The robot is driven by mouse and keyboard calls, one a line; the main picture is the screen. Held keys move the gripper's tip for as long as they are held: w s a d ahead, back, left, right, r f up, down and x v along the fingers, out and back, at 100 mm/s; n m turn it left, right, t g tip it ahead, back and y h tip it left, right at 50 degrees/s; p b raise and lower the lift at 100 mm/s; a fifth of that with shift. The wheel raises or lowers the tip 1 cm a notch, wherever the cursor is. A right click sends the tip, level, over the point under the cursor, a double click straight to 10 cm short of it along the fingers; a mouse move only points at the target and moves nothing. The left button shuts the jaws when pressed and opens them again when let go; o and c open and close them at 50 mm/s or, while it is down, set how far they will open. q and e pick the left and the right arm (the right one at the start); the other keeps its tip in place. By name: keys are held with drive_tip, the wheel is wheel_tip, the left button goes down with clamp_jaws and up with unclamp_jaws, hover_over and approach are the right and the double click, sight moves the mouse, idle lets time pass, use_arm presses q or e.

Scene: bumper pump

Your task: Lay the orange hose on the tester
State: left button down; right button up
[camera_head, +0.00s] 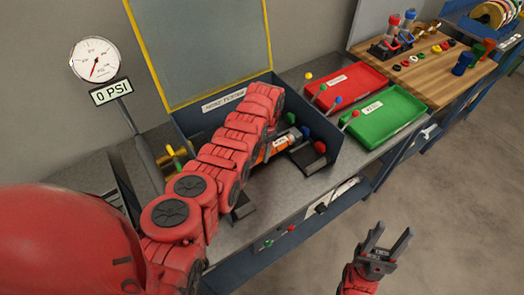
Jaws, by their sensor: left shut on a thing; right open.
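The tester is a dark blue open box (333,162) on the bench, with its yellow-framed clear lid (212,45) raised. The orange hose (278,145), a short tube with a white label, shows inside the box beside my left arm. My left arm reaches over the box and covers much of its left part. My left gripper (262,153) is mostly hidden behind this arm, down at the hose, and is shut on it. How the hose's hidden end lies cannot be seen. My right gripper (392,236) is open and empty, low in front of the bench.
A gauge (96,60) reading 0 PSI stands at the left. Green, blue and red knobs (320,147) sit at the box's right. A red tray (346,83) and a green tray (385,113) lie to the right. A wooden-topped table (430,75) holds several small parts.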

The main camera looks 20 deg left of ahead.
use_arm(q)
drive_tip(key=shift+f, duration=0.15)
drive_tip(key=shift+c, duration=1.4)
unclamp_jaws()
